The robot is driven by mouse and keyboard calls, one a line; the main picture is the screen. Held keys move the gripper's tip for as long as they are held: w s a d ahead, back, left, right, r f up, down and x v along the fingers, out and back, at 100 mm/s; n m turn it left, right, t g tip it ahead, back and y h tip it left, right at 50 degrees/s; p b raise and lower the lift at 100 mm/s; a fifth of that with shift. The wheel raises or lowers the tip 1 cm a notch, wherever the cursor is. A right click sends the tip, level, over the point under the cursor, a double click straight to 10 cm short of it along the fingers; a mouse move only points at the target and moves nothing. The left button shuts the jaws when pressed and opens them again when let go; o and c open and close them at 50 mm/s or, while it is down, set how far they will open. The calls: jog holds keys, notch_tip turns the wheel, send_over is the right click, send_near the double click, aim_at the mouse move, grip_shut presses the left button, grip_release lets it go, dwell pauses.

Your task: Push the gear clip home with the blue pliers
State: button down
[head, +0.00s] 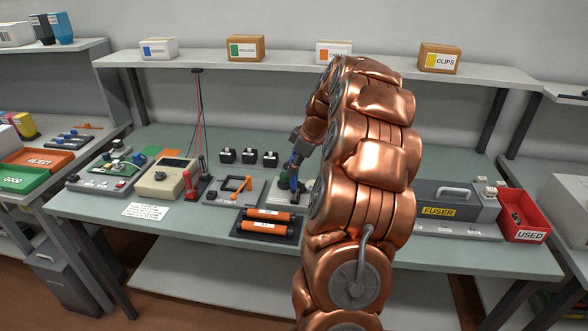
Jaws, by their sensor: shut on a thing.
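My copper arm reaches over the bench, and my gripper (302,143) points down beside it. It is shut on the blue pliers (299,154), whose lower end reaches down to a small dark and green fixture (284,183) on the bench. Whether the pliers touch the fixture cannot be told at this size. The gear clip is too small to make out or is hidden around the pliers' tip. My arm covers the bench just right of the fixture.
Orange rollers (268,214) lie in a dark tray in front of the fixture. A grey board with an orange tool (238,185), a beige meter (169,178) and several black blocks (248,157) stand nearby. The fuser unit (440,208) and red used bin (523,217) are right.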

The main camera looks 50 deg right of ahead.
jog(key=shift+r, duration=0.1)
jog(key=shift+r, duration=3.95)
jog(key=shift+a, duration=0.1)
